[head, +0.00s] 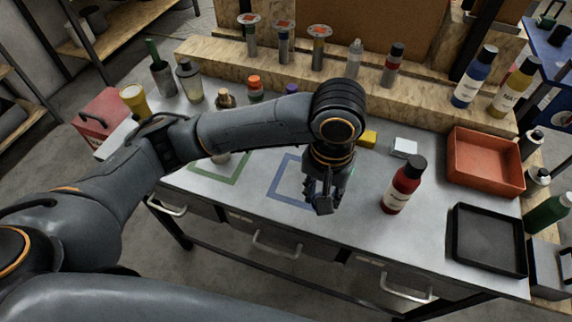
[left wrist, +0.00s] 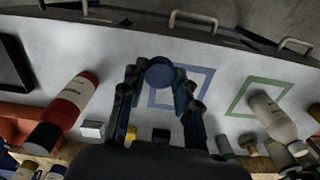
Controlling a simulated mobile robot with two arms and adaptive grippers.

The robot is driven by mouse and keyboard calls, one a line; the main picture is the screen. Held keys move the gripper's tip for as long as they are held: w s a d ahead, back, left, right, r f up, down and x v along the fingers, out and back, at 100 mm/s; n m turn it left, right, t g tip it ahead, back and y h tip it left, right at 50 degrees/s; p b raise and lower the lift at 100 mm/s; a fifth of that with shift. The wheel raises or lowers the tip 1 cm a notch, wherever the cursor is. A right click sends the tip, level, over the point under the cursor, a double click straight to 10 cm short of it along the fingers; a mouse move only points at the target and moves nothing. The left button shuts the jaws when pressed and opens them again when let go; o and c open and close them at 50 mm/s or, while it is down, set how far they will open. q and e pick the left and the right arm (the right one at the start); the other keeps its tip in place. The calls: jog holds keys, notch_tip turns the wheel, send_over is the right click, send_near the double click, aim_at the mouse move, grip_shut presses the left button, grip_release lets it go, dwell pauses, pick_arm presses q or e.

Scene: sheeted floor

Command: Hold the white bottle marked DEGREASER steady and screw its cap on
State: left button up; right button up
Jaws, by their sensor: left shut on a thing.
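My left gripper (head: 323,203) is over the table near the blue outlined square. In the left wrist view its fingers (left wrist: 160,85) are closed around a round blue cap (left wrist: 160,72). A white bottle (left wrist: 275,115) stands by the green outlined square, apart from the gripper; its label is too small to read. My right gripper is in neither view.
A red bottle (head: 401,187) with a black cap stands right of my gripper. A red bin (head: 487,160) and a black tray (head: 489,240) are at the right. A yellow block (head: 367,139) and white block (head: 405,147) lie behind. Several bottles line the rear shelf.

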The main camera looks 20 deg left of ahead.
pick_arm(q)
jog(key=s+a+r+n, duration=0.1)
jog(key=a+n, duration=0.1)
jog(key=a, duration=1.3)
jog(key=shift+a+r, duration=0.15)
jog(key=shift+r, duration=0.1)
